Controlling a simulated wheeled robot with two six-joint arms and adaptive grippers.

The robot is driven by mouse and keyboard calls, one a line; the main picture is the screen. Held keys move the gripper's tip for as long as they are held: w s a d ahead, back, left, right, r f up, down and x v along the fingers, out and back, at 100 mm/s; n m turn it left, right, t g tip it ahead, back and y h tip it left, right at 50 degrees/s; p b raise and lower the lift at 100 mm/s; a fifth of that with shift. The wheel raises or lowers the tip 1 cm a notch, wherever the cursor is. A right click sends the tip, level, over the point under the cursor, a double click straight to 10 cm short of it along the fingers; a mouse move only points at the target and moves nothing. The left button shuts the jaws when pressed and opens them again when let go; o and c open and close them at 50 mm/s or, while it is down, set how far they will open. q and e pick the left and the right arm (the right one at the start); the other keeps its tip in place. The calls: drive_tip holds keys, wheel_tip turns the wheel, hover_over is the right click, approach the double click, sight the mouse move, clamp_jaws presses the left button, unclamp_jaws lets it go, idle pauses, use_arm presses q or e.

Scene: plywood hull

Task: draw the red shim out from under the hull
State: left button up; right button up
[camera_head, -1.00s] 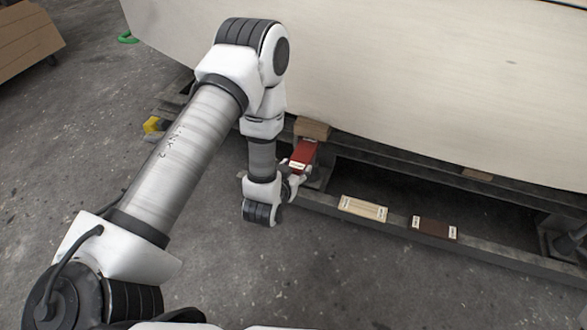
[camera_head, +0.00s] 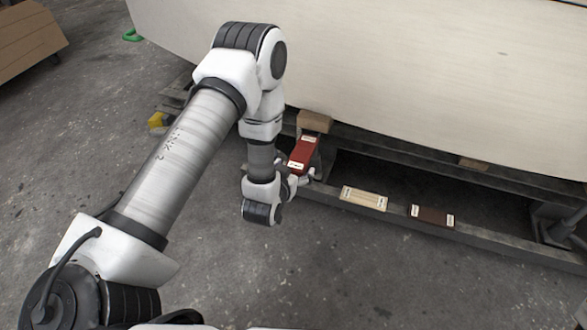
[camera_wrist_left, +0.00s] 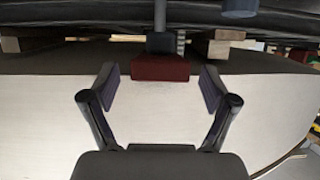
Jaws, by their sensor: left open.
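The red shim (camera_head: 304,150), with pale labels at its ends, points out from the wooden block under the edge of the cream hull (camera_head: 400,75). Whether its far end is under the hull I cannot tell. My left gripper (camera_head: 304,180) is at the shim's near end, partly hidden by my wrist. In the left wrist view its fingers (camera_wrist_left: 160,86) are spread wide. The red shim (camera_wrist_left: 160,68) shows centred a little beyond the fingertips, with clear gaps on both sides. My right gripper is not in view.
A wooden block (camera_head: 315,121) sits under the hull edge behind the shim. A pale labelled block (camera_head: 363,199) and a dark brown one (camera_head: 432,216) lie on the front beam (camera_head: 492,244) to the right. The floor (camera_head: 330,285) in front is clear.

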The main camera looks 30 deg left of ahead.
use_arm(q)
drive_tip(key=v, duration=0.7)
drive_tip(key=shift+s, duration=0.2)
idle(0.4)
